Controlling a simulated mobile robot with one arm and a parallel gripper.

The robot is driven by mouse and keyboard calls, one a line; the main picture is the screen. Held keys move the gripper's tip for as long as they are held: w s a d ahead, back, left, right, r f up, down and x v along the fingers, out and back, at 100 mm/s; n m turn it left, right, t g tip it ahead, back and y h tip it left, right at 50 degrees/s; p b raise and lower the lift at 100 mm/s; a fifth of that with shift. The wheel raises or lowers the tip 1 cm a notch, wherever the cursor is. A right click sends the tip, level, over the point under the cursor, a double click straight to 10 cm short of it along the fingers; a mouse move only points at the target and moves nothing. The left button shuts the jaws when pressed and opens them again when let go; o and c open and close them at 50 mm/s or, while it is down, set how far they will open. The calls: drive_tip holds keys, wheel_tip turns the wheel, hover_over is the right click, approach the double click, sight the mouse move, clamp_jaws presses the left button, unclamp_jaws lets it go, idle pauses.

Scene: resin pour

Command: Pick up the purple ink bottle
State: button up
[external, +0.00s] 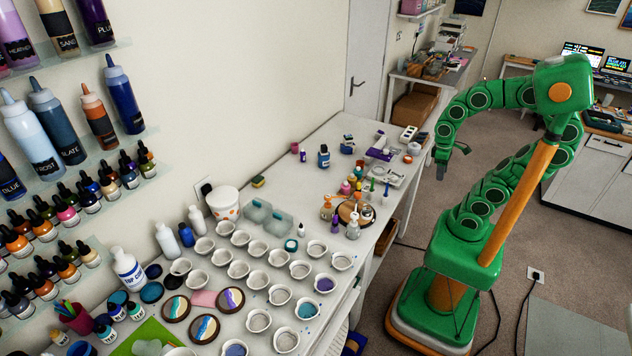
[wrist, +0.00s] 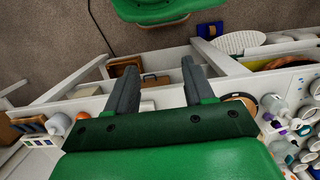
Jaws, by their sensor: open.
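A small dark purple bottle (external: 335,224) stands upright on the white worktable, just left of the round wooden turntable, in the external view. Its label is too small to read. Another small purple bottle (external: 303,154) stands farther back near the wall. I cannot tell which one holds the ink. My gripper (external: 453,160) is in the air to the right of the table, well apart from both bottles. In the wrist view my gripper (wrist: 159,72) has its two grey fingers spread with nothing between them. I cannot make out the purple bottle for certain there.
The worktable (external: 312,172) has some bare surface toward the back. Many white cups (external: 258,320) crowd its front part. A wooden turntable (external: 367,215) carries several small bottles. Wall shelves (external: 130,188) hold dropper bottles. The carpeted floor (external: 440,215) lies between table and my base.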

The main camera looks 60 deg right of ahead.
drive_tip(key=w+a+r+n+y, duration=0.1)
drive_tip(key=w+a+r+n, duration=0.15)
drive_tip(key=w, duration=0.25)
drive_tip(key=w+a+r+n+t+y, duration=0.1)
drive_tip(key=w+a+r+y, duration=0.15)
drive_tip(key=w, duration=0.35)
drive_tip(key=w+a+r+n+y, duration=0.1)
drive_tip(key=w+a+r, duration=0.2)
drive_tip(key=w+a, duration=0.15)
drive_tip(key=w+a+r+n+t+y, duration=0.1)
drive_tip(key=w+r+n+y, duration=0.1)
drive_tip(key=w, duration=0.8)
drive_tip(key=w+a+r+n+t+y, duration=0.1)
drive_tip(key=w+a+r+n+y, duration=0.1)
drive_tip(key=w, duration=0.7)
drive_tip(key=n+t+y, duration=0.1)
drive_tip(key=t+y, duration=0.1)
drive_tip(key=t, duration=0.5)
hover_over(303, 154)
drive_tip(key=s+d, duration=0.3)
drive_tip(key=d, duration=0.2)
wheel_tip(303, 154, down, 9)
drive_tip(key=f, duration=1.6)
drive_tip(key=shift+w+d+f, duration=0.15)
drive_tip(key=shift+w, duration=0.1)
drive_tip(key=shift+x, duration=3.95)
